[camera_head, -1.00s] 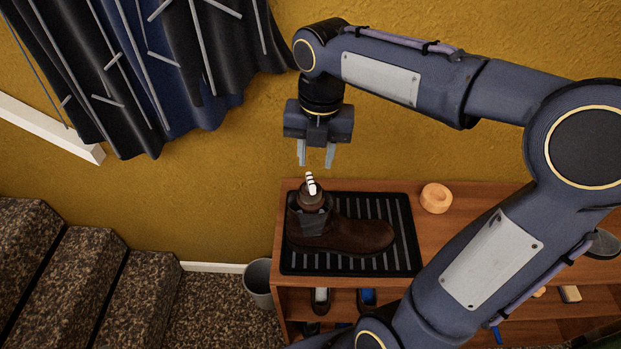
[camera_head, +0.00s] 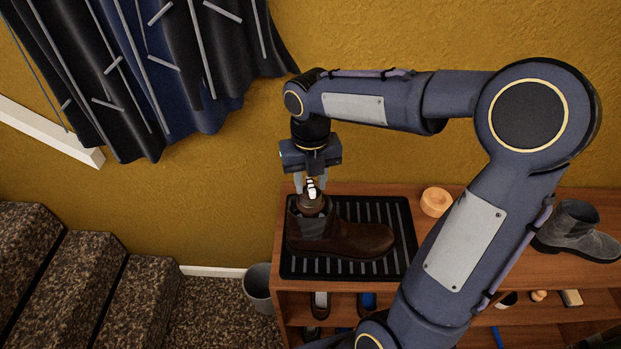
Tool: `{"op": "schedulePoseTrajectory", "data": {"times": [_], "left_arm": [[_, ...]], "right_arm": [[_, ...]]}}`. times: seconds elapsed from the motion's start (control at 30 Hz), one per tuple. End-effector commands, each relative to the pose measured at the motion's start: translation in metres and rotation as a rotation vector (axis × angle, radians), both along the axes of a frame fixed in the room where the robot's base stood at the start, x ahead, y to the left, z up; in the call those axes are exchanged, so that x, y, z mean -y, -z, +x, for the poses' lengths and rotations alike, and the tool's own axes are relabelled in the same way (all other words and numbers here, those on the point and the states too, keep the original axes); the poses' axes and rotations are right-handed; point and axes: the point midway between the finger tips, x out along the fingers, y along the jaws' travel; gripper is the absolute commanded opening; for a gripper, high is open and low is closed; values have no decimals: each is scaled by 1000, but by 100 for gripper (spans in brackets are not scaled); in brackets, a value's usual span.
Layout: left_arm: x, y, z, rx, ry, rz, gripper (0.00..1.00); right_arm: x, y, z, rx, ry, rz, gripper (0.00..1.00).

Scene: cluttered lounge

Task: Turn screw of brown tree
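My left gripper is not in view.
The black tray (camera_head: 406,255) rests on a wooden shelf unit (camera_head: 455,258). An orange round tin (camera_head: 435,202) and a grey boot (camera_head: 577,234) stand to the right. Shoes and brushes fill the lower shelf. A grey bin (camera_head: 258,284) and carpeted stairs (camera_head: 75,275) are at left.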

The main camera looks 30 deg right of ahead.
Motion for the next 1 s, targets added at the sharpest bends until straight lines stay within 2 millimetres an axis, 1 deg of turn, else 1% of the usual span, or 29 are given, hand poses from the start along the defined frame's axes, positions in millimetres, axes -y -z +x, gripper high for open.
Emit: {"op": "schedulePoseTrajectory", "data": {"times": [0.13,0.3,0.4,0.77,1.0], "left_arm": [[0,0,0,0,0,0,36],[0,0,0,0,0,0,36],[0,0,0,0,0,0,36],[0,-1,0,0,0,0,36],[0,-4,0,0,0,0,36]], "right_arm": [[0,0,0,0,0,0,34],[0,0,0,0,0,0,11],[0,0,0,0,0,0,0],[0,-1,0,1,32,0,0],[0,-1,0,2,161,-1,0]]}}
